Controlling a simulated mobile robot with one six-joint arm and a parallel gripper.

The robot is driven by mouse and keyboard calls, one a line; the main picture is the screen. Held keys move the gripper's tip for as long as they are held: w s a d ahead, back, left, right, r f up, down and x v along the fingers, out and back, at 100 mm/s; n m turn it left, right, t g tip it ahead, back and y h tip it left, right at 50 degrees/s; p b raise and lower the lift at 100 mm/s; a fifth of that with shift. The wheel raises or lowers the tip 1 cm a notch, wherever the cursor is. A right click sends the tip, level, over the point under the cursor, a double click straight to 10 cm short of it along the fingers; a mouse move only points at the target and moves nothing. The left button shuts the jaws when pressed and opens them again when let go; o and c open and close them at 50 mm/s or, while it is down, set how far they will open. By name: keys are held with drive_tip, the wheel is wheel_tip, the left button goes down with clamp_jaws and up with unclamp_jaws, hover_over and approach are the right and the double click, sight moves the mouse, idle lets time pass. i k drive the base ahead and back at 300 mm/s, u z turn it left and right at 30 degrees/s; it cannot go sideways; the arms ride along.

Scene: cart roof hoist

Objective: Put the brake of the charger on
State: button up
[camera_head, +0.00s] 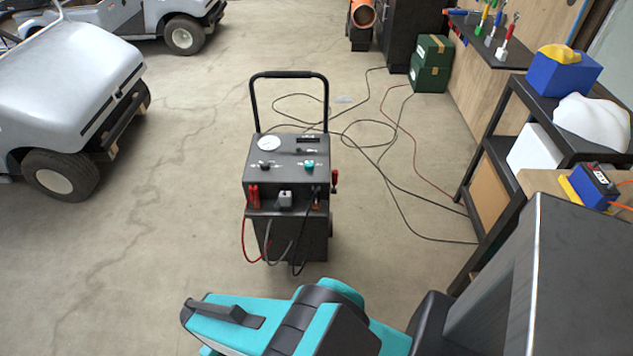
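The charger (287,167) is a dark grey wheeled box standing upright on the floor in the middle of the view. Its tall black push handle (289,75) rises at the back. Its sloped top has a round white gauge and a teal knob (308,166). Red clamps and cables hang at its front. A small red-ended lever (334,182) sticks out on its right side; I cannot tell whether this is the brake. The wheels are mostly hidden. My teal and black arm links cross the bottom, in front of the charger and apart from it. No gripper fingers show.
White carts (75,85) stand at the left and top left. A black shelf (497,150) with a blue bin and a battery stands at right. Loose cables (395,175) lie on the floor behind and right of the charger. Floor left of the charger is clear.

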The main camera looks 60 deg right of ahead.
sight(335, 172)
drive_tip(key=u, duration=0.85)
drive_tip(key=k, duration=0.9)
drive_tip(key=z, duration=1.6)
